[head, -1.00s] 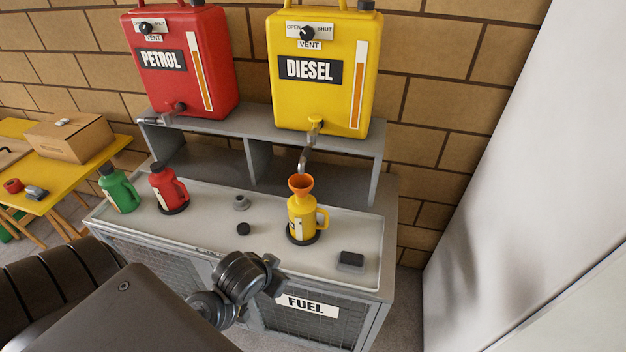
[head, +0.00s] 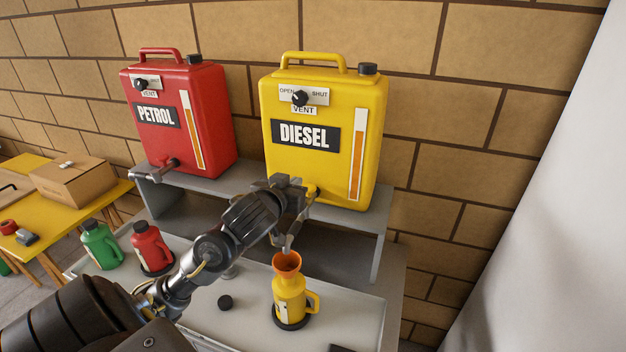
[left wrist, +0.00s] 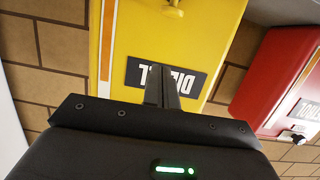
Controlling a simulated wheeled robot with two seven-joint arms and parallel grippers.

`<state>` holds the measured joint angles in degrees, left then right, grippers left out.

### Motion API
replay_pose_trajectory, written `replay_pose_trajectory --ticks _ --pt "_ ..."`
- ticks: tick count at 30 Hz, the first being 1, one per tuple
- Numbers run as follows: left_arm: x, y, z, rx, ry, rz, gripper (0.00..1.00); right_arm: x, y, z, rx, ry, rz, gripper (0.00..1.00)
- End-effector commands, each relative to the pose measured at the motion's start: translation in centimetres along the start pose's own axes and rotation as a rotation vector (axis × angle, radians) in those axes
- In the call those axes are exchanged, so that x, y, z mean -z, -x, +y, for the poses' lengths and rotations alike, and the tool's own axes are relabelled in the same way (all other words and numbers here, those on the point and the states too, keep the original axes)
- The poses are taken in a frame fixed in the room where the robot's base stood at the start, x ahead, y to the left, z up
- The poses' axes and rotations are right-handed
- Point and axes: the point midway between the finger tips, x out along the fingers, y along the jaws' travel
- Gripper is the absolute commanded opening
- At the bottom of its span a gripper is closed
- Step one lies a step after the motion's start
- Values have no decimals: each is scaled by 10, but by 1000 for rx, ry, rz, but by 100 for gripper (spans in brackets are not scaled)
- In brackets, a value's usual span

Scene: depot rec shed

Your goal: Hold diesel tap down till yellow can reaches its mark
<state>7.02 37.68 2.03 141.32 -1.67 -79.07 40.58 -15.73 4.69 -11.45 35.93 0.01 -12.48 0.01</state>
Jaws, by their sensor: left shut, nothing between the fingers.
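The yellow diesel tank (head: 335,120) stands on the grey shelf, with its tap (head: 313,191) low on the front. My left gripper (head: 291,190) is shut and empty, right at the tap and partly hiding it. I cannot tell whether it touches the lever. The grey lower end of the tap (head: 287,243) shows below the gripper. The yellow can (head: 290,301) stands upright under it on a dark round base, with an orange funnel (head: 287,263) in its mouth. The level in the can and any flow cannot be made out. In the left wrist view, the shut fingers (left wrist: 168,85) overlap the upside-down DIESEL label.
The red petrol tank (head: 190,120) stands left of the diesel tank. Green (head: 101,245) and red (head: 150,247) cans stand at the counter's left. A dark round cap (head: 225,302) lies on the counter (head: 350,310). A pale panel (head: 530,230) rises at the right.

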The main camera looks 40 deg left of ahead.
Motion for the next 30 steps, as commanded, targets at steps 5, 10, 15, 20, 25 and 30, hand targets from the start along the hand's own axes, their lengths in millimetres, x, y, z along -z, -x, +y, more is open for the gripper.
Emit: replay_pose_trajectory --ticks 5,10,15,20,25,30 --pt "-1 4 -9 14 2 -1 0 -38 4 -7 8 0 -53 63" --pt "-2 1 -11 18 2 -2 0 -46 4 -8 10 0 -63 63" --pt "-2 -20 -10 17 3 -3 0 -24 3 -5 6 0 -34 63" --pt "-2 -54 -10 16 3 -3 0 -12 0 -4 4 -1 -15 63" --pt "-1 -89 -10 15 2 -3 0 -18 0 -5 6 -1 -23 63" --pt "-24 -103 -9 13 -1 -5 0 -30 -9 -8 9 -1 -38 63"
